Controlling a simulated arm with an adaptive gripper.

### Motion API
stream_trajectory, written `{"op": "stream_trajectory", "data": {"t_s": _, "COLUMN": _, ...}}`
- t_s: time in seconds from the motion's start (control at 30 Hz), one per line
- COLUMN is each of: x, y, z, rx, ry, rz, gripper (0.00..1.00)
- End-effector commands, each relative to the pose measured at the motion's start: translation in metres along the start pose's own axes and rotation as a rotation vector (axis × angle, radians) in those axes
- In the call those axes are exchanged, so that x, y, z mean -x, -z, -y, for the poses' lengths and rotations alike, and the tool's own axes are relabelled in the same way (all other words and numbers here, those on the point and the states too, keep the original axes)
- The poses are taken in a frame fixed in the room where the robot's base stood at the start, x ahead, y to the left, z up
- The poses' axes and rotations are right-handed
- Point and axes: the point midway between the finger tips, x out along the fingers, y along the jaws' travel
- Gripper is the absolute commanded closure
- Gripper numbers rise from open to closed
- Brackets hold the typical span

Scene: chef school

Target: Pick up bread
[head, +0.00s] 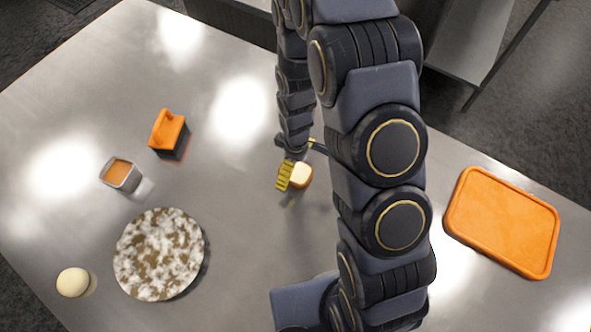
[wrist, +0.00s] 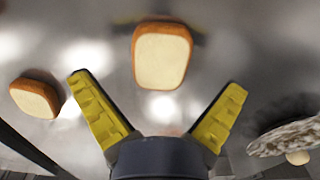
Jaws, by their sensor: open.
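A slice of bread (head: 301,175) with a brown crust and pale face is by my gripper (head: 297,163) in the head view. In the wrist view this bread (wrist: 162,58) is ahead of the fingers, roughly centred between them and beyond their tips. My gripper (wrist: 160,90) is open, its yellow ridged fingers spread wide with nothing between them. A second bread-like piece (wrist: 35,98) lies to the left in the wrist view. I cannot make it out in the head view, where my arm covers part of the table.
An orange tray (head: 503,222) lies at the right. The table between is clear.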

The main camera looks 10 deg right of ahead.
Motion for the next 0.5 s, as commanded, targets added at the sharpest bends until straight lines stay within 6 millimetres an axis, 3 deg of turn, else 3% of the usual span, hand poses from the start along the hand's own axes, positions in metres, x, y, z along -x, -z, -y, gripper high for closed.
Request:
{"op": "stream_trajectory", "data": {"t_s": 0.2, "x": -0.027, "y": 0.0, "z": 0.002, "rx": -0.001, "ry": 0.004, "rz": 0.004, "gripper": 0.0}}
{"op": "stream_trajectory", "data": {"t_s": 0.43, "x": -0.029, "y": 0.001, "z": 0.001, "rx": -0.001, "ry": 0.001, "rz": 0.001, "gripper": 0.0}}
{"op": "stream_trajectory", "data": {"t_s": 0.47, "x": -0.029, "y": 0.001, "z": 0.001, "rx": -0.001, "ry": 0.001, "rz": 0.001, "gripper": 0.04}}
{"op": "stream_trajectory", "data": {"t_s": 0.5, "x": -0.029, "y": 0.001, "z": 0.001, "rx": -0.001, "ry": 0.001, "rz": 0.001, "gripper": 0.21}}
